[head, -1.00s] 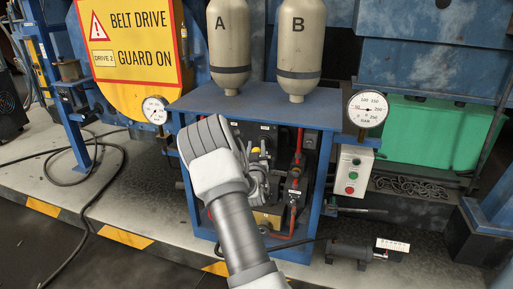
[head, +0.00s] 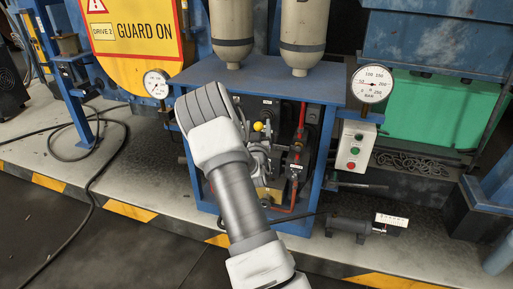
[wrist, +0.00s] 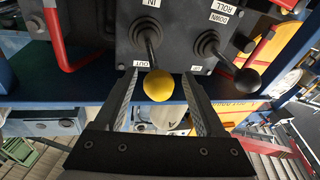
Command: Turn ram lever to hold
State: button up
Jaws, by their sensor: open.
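A lever with a yellow ball knob (wrist: 158,85) sticks out of a dark valve block (wrist: 180,30); IN is printed above it and OUT below. I take it for the ram lever; no HOLD mark is readable. In the wrist view my gripper (wrist: 159,76) is open, with one finger on each side of the yellow knob. I cannot tell whether either finger touches it. In the head view the yellow knob (head: 257,126) shows just beyond my wrist, which hides part of the valve block and most of the gripper.
A second lever with a black knob (wrist: 247,81), marked DOWN, ROLL and UP, is close to the right finger. A red handle (wrist: 62,45) is at left. The blue frame (head: 270,73) surrounds the block. A button box (head: 354,146) and gauge (head: 370,84) stand at right.

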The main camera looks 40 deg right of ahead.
jog(key=p+v, duration=0.1)
jog(key=v, duration=1.3)
jog(key=shift+s+a, duration=0.25)
jog(key=shift+s, duration=0.1)
